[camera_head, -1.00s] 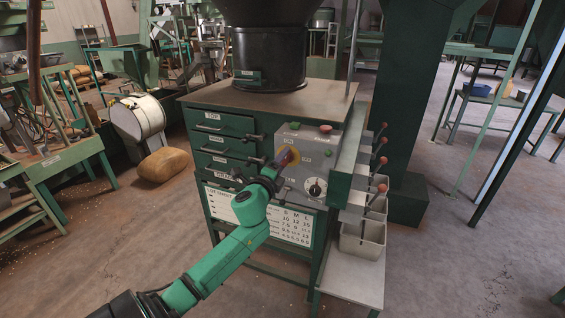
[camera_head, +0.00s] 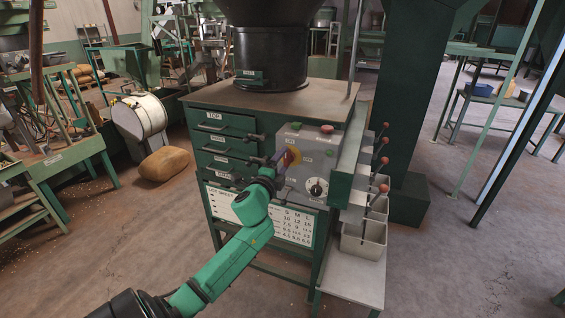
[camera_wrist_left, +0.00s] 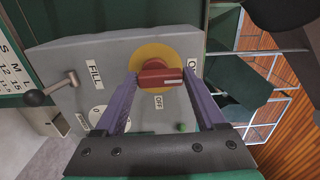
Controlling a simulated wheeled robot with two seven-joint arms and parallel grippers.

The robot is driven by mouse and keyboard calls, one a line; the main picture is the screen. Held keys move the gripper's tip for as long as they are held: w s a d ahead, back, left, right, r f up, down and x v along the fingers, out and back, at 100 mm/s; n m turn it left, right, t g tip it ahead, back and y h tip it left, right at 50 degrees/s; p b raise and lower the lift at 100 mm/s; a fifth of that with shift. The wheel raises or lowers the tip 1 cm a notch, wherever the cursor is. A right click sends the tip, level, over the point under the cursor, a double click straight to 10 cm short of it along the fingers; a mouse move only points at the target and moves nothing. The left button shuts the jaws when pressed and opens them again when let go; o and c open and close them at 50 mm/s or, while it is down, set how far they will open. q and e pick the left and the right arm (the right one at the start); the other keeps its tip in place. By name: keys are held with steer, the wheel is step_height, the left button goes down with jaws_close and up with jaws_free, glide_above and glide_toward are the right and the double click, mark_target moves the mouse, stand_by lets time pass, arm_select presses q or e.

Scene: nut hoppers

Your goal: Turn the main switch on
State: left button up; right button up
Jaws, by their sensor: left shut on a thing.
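The main switch is a red rotary handle (camera_wrist_left: 160,77) on a yellow round plate (camera_wrist_left: 152,58), set in the grey control panel (camera_wrist_left: 70,55). My left gripper (camera_wrist_left: 158,82) has its two purple fingers on either side of the red handle and is shut on it. In the head view the left gripper (camera_head: 287,160) is at the panel (camera_head: 318,165), and the yellow plate (camera_head: 296,155) shows just beside it; the red handle is mostly hidden there. A label reading "OFF" sits beside the yellow plate in the wrist view. My right gripper is not in view.
The panel also carries a green button (camera_head: 296,126), a red button (camera_head: 327,129) and a black dial (camera_head: 316,187). Green drawers (camera_head: 222,143) stand to its left. Levers with round knobs (camera_head: 383,160) and grey bins (camera_head: 363,240) stand to its right.

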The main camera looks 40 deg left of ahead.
arm_select(q)
steer(key=o, duration=1.3)
steer(key=b+v, duration=0.2)
steer(key=v, duration=1.2)
steer(key=shift+s+d, duration=0.2)
steer(key=shift+s, duration=0.1)
steer(key=shift+f, duration=0.1)
